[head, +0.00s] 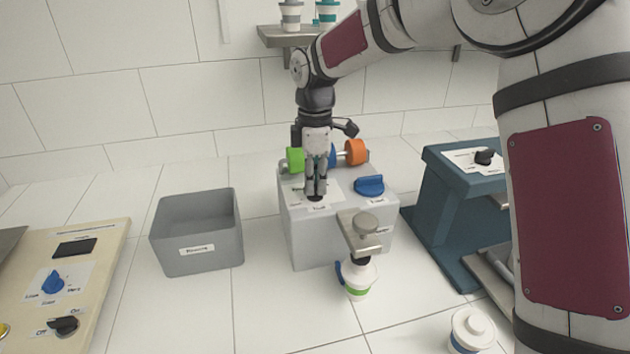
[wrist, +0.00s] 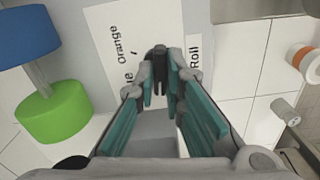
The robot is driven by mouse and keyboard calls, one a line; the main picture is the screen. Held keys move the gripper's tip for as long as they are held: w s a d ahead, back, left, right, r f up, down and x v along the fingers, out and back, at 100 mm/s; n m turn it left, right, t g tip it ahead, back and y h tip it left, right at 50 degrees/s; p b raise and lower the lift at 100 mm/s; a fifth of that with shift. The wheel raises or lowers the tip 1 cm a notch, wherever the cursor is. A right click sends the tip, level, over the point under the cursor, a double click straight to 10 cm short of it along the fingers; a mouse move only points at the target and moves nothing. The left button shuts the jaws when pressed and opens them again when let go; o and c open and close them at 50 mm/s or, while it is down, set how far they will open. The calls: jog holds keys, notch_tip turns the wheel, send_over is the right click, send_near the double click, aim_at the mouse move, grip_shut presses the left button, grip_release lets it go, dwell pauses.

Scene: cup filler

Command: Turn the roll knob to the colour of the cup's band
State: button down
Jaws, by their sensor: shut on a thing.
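My gripper (head: 316,188) points down onto the top of the grey filler box (head: 315,240). In the wrist view its teal-padded fingers (wrist: 160,88) are shut on the dark roll knob (wrist: 158,58). A "Roll" label (wrist: 196,57) lies beside the knob, and a white dial plate (wrist: 118,45) shows "Orange" and a partly hidden word ending in "ue". The fingers cover the rest of the plate, and I cannot tell which colour the knob points to.
Green (head: 295,159), blue (head: 332,156) and orange (head: 355,152) rolls sit at the box's back. A blue knob (head: 369,185) is right of my gripper. A grey bin (head: 196,235) stands left, a blue machine (head: 452,215) right, another cup (head: 472,330) in front.

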aim_at(315, 186)
jog(key=shift+w+r+n, duration=0.1)
jog(key=shift+n, duration=0.7)
jog(key=shift+a, duration=0.1)
jog(key=c, duration=1.7)
grip_release()
notch_tip(315, 186, up, 12)
jog(key=shift+f, duration=0.1)
